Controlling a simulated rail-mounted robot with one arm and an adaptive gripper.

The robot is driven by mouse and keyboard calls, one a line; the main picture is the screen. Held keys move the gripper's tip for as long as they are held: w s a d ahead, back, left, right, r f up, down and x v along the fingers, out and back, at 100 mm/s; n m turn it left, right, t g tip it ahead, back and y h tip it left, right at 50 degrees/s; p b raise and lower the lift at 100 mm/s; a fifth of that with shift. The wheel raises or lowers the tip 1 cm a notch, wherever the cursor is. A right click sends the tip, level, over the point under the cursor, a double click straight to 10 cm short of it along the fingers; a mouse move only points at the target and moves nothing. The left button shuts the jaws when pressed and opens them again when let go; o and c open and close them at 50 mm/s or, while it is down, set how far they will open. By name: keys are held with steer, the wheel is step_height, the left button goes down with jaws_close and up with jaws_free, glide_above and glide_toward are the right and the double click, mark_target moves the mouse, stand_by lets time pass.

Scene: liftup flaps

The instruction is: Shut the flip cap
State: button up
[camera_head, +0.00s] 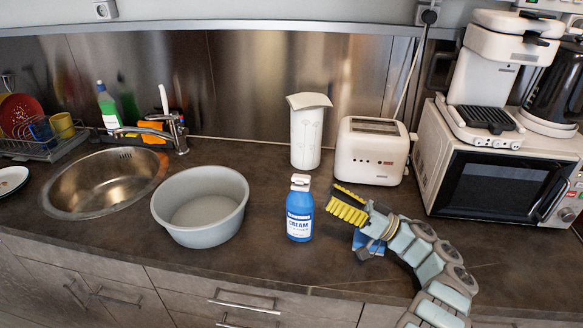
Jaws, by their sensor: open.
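A blue bottle (299,215) labelled "CREAM" stands upright on the dark counter, near the middle of the view. Its white flip cap (300,183) is on top; a white piece seems to stand up from it, but it is too small to tell its exact angle. My gripper (347,222) is just right of the bottle, at about the height of its upper part in the picture. A yellow ribbed finger pad points left toward the bottle. The gripper is open and empty, and appears apart from the bottle. Its lower finger is partly hidden.
A grey basin (200,230) stands left of the bottle, beside the metal sink (105,185). A white canister (306,135) and a toaster (372,150) stand behind. A microwave (490,170) is at right. Bare counter lies in front of the bottle.

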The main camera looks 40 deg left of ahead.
mark_target(306, 182)
steer(key=p+x, duration=0.5)
steer(key=x, duration=0.1)
steer(key=shift+s+a+r, duration=0.2)
steer(key=shift+r, duration=0.05)
steer(key=shift+a, duration=0.3)
steer(key=shift+x, duration=2.1)
jaws_close()
